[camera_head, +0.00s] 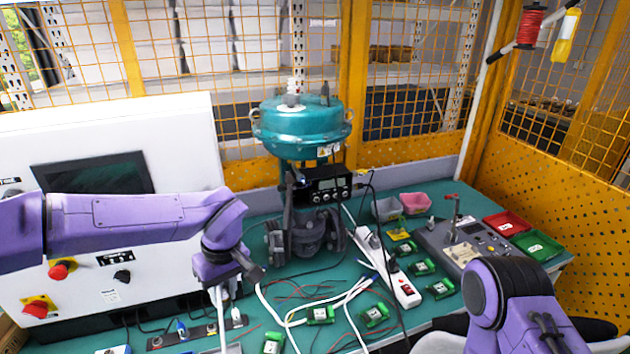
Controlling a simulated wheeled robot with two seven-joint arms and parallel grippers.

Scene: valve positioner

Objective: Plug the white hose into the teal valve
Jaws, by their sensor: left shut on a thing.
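The teal valve (302,130) stands upright at the back middle of the table, with a round teal top, a black positioner box (325,188) on its front and a dark body below. My left gripper (232,282) is in front and to the left of the valve, pointing down, apart from it. It is shut on the white hose (219,315), which hangs down below the fingers; the grip point itself is partly hidden. Other white tubing (275,310) curves over the table to the right. My right arm comes in at the lower right; its gripper is not in view.
A white control cabinet (120,140) with red knobs stands at the left. A white power strip (388,265), several green circuit boards (374,315), a grey panel (470,237) and red and green trays (508,222) crowd the right. Yellow mesh fencing (570,210) closes the back and right.

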